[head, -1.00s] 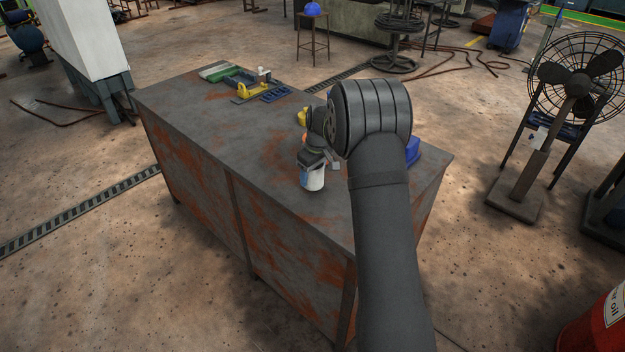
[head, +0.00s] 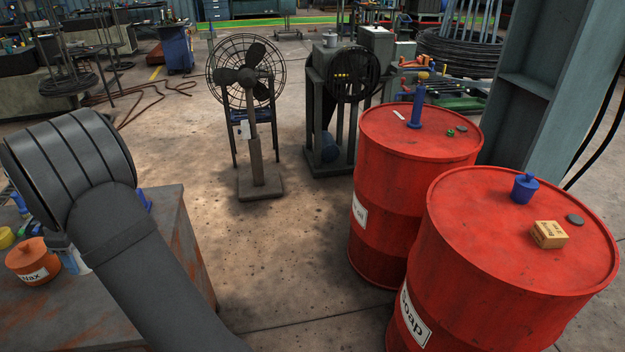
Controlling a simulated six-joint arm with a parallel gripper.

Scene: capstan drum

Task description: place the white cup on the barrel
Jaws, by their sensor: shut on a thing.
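Two red barrels stand at the right. The front barrel (head: 470,255) has a "Soap" label and bears several small things on its lid. The rear barrel (head: 390,145) stands beside it and has a partly visible label. I cannot make out the white cup now. A small pale blue-white patch shows beside my arm at the left, but I cannot tell what it is. My arm crosses the left side of the view, and my gripper is not visible.
The front lid holds a blue pot (head: 524,188), a small box (head: 549,234) and a dark disc (head: 575,219). The rear lid holds a blue cylinder (head: 417,106). An orange "Wax" pot (head: 32,260) sits on the table (head: 175,235). A fan (head: 252,150) stands behind open floor.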

